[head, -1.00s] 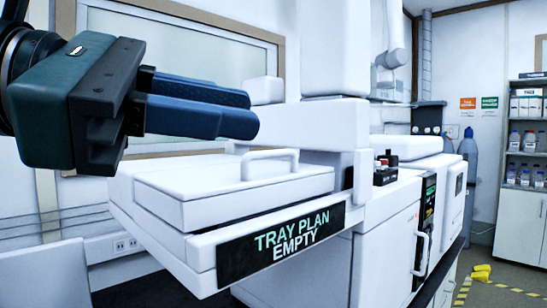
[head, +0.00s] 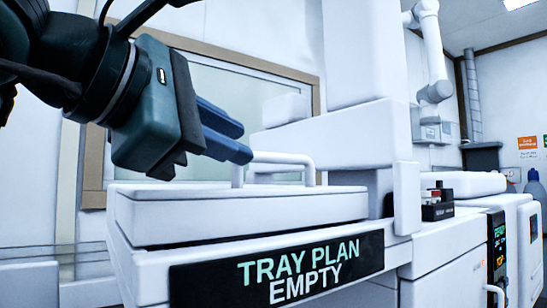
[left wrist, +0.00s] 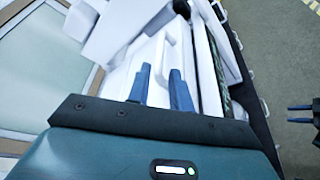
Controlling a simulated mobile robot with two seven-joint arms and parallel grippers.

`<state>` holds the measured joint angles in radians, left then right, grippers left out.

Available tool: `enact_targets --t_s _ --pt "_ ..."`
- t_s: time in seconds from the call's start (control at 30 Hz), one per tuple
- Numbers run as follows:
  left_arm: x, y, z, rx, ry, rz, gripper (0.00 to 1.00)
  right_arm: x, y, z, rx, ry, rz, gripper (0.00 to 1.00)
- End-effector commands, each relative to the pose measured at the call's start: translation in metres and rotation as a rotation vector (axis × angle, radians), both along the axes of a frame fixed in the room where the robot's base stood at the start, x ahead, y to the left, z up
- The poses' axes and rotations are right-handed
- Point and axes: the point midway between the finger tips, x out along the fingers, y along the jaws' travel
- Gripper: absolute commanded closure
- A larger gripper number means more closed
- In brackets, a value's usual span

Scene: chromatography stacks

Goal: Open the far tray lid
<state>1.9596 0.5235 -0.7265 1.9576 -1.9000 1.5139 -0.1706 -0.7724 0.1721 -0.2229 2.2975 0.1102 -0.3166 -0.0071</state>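The white tray lid (head: 240,207) lies flat and shut on the tray unit, above a black sign (head: 280,272) reading "TRAY PLAN EMPTY". A raised white bar handle (head: 282,158) stands on the lid. My left gripper (head: 243,142) is at the handle's left end, tilted downward. In the left wrist view the open fingers (left wrist: 160,80) point toward the white unit. My right gripper (left wrist: 291,114) shows small at that view's right edge, its two fingers apart.
A tall white instrument column (head: 363,60) and its block stand just right of the lid. A small dark box with a red part (head: 437,203) sits on the right-hand surface. A framed window (head: 270,85) is behind. Open floor (left wrist: 262,45) shows in the left wrist view.

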Motion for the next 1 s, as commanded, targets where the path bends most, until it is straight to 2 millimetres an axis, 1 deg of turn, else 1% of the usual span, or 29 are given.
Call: enact_targets --t_s 0.03,0.2,0.4,0.57,0.8,0.87,1.0 --pt "0.009 -0.007 -0.002 0.0 0.005 -0.002 0.78 0.0 0.0 0.001 0.0 0.005 0.0 0.64" --pt "0.036 -0.027 -0.009 0.0 0.003 -0.003 0.78 0.0 0.001 0.0 0.001 0.018 0.003 0.64" --pt "0.056 -0.041 -0.015 -0.001 0.001 -0.002 0.78 0.003 0.004 0.0 0.003 0.022 0.009 0.64" --pt "0.062 -0.045 -0.017 0.0 0.0 -0.001 0.78 0.004 0.006 -0.003 0.004 0.031 0.012 0.64" --pt "0.062 -0.045 -0.017 -0.001 -0.001 -0.002 0.78 0.003 0.006 -0.004 0.005 0.032 0.013 0.64" --pt "0.062 -0.045 -0.017 -0.001 -0.001 -0.002 0.83 0.003 0.006 -0.003 0.005 0.032 0.013 0.64" --pt "0.062 -0.045 -0.017 -0.001 -0.001 -0.002 0.94 0.003 0.006 -0.003 0.005 0.031 0.012 0.64"
